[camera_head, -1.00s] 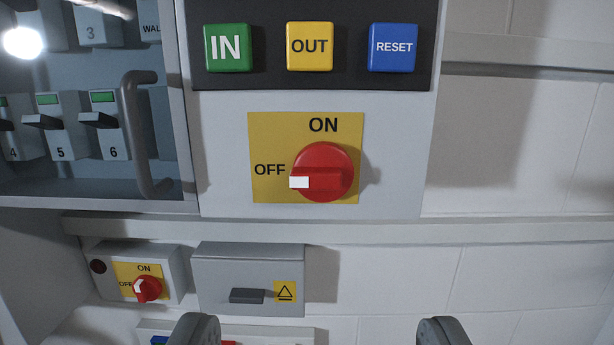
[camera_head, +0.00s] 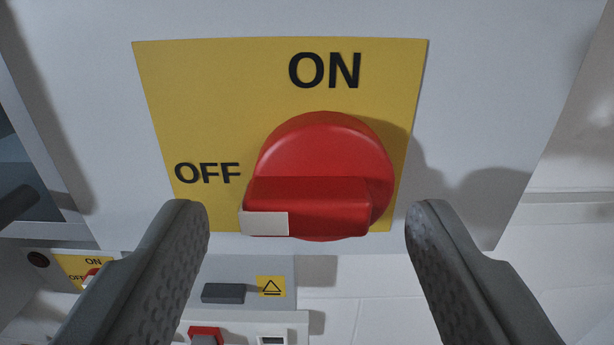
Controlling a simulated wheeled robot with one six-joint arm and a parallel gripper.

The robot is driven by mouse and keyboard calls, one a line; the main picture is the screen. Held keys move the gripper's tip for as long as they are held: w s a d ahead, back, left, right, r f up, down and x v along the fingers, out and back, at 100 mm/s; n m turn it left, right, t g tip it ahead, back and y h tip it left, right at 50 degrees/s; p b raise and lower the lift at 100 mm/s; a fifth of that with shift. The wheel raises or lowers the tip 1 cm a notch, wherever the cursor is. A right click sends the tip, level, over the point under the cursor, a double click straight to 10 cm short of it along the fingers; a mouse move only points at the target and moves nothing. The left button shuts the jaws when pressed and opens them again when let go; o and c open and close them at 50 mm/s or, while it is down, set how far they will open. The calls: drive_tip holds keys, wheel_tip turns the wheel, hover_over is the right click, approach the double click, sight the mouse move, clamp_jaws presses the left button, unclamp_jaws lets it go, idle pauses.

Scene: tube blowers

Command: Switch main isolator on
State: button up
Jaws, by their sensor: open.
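The main isolator is a large red rotary knob (camera_head: 325,150) on a yellow plate (camera_head: 215,100) marked ON at the top and OFF at the left. Its raised handle bar (camera_head: 330,205) lies horizontal, with the white tip (camera_head: 264,223) pointing left toward OFF. My gripper (camera_head: 307,225) is open, with one finger on each side of the knob in the picture. Both fingers look clear of the knob, and nothing is between them but the view of the knob. How far the fingertips are from the panel is hard to tell.
Below the panel is a grey box (camera_head: 240,270) with a dark latch and a yellow warning label. A smaller red OFF/ON switch (camera_head: 92,273) shows at lower left, partly behind my left finger. A dark handle (camera_head: 18,203) is at the left edge.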

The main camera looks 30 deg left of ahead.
drive_tip(key=shift+w+a, duration=0.25)
drive_tip(key=shift+w, duration=0.15)
drive_tip(key=c, duration=1)
